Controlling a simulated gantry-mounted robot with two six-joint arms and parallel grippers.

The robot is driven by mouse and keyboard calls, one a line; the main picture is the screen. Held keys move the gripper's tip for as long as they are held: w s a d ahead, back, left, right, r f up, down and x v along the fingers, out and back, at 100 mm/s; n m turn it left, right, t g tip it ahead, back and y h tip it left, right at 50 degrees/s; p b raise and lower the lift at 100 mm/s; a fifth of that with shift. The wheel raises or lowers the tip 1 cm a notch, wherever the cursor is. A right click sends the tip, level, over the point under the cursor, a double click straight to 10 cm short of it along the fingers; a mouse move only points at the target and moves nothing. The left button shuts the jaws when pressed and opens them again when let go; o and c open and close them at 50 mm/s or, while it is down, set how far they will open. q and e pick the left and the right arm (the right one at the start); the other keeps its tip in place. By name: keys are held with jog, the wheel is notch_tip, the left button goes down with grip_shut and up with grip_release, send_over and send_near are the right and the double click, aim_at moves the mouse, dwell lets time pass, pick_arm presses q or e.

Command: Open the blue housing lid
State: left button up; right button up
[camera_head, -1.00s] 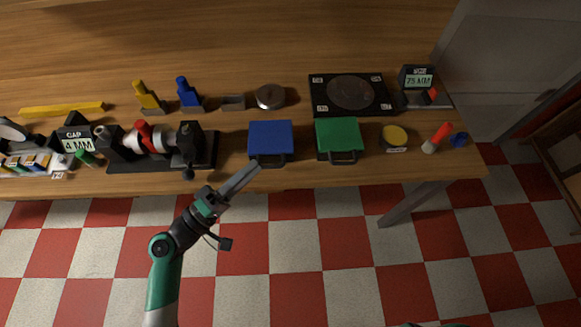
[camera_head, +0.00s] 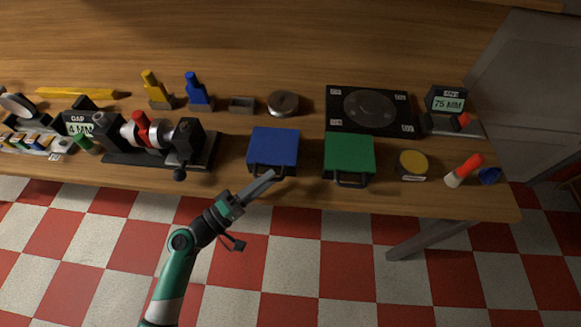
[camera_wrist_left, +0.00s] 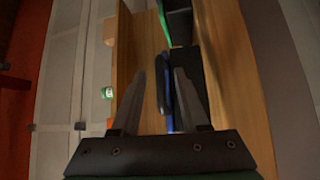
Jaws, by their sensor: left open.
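The blue housing (camera_head: 274,147) sits near the front edge of the table with its blue lid shut and a dark handle (camera_head: 268,170) on its front side. My left gripper (camera_head: 270,178) is at this handle, just in front of the housing. In the left wrist view the two fingers are apart, and the dark handle and a strip of blue (camera_wrist_left: 166,85) show between them. I cannot tell whether a finger touches the handle. My right gripper is out of view.
A green housing (camera_head: 349,153) with a similar handle stands close on the right. A black clamp fixture (camera_head: 160,145) stands on the left. A small box (camera_head: 241,104) and a round metal disc (camera_head: 283,102) lie behind. The floor in front is open.

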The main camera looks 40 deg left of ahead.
pick_arm(q)
jog(key=shift+x, duration=0.9)
jog(key=shift+s, duration=0.1)
jog(key=shift+c, duration=0.9)
grip_shut()
